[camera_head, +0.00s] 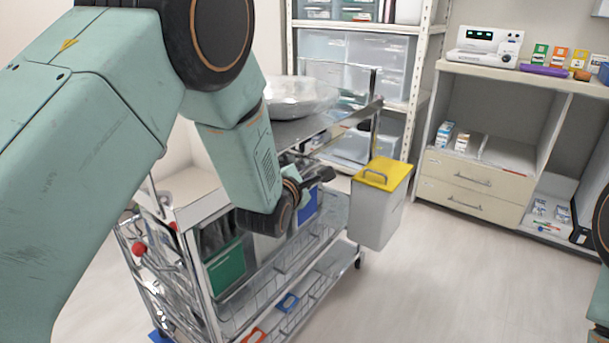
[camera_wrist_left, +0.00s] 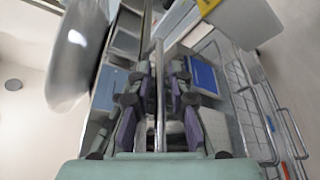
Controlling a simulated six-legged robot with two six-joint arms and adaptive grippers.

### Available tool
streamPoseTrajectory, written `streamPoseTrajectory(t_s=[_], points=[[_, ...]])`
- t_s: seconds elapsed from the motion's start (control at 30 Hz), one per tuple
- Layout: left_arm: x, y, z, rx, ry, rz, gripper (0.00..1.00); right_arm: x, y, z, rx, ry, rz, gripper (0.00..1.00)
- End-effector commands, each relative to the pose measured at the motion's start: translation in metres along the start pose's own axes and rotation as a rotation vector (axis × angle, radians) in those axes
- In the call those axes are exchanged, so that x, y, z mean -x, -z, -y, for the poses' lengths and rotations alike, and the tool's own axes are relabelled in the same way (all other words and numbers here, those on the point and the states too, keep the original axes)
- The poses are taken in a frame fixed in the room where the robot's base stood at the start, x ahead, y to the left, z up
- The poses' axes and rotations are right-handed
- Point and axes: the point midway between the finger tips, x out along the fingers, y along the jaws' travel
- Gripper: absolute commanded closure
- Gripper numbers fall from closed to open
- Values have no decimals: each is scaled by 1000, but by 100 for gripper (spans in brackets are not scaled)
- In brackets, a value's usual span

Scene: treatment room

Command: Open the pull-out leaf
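The steel trolley (camera_head: 221,206) stands in front of me, with a metal top and wire side baskets. My left arm reaches over it from the left. My left gripper (camera_head: 318,176) is at the side of the trolley just below its top, partly hidden by my own wrist. In the left wrist view, the fingers of my left gripper (camera_wrist_left: 158,84) stand apart. A thin bright metal edge (camera_wrist_left: 160,62) runs between them, with gaps visible on both sides. I cannot tell for sure whether this edge belongs to the pull-out leaf. My right gripper is out of view.
A shiny bowl (camera_head: 292,97) sits on the trolley top. A white bin with a yellow lid (camera_head: 382,175) hangs at the trolley's right end. A shelf rack (camera_head: 425,80) stands behind, and a drawer cabinet (camera_head: 477,187) at right. The floor at lower right is clear.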

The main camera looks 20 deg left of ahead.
Motion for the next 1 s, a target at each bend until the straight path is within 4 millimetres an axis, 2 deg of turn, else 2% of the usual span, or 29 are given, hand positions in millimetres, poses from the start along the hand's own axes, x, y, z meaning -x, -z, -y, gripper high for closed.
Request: streamPoseTrajectory(t_s=[0.1,0.33,1.0], points=[[-1,0,0,0,0,0,82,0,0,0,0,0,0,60],[0,0,0,0,-1,0,100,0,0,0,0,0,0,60],[-1,-1,-1,0,-2,2,100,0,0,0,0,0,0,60]])
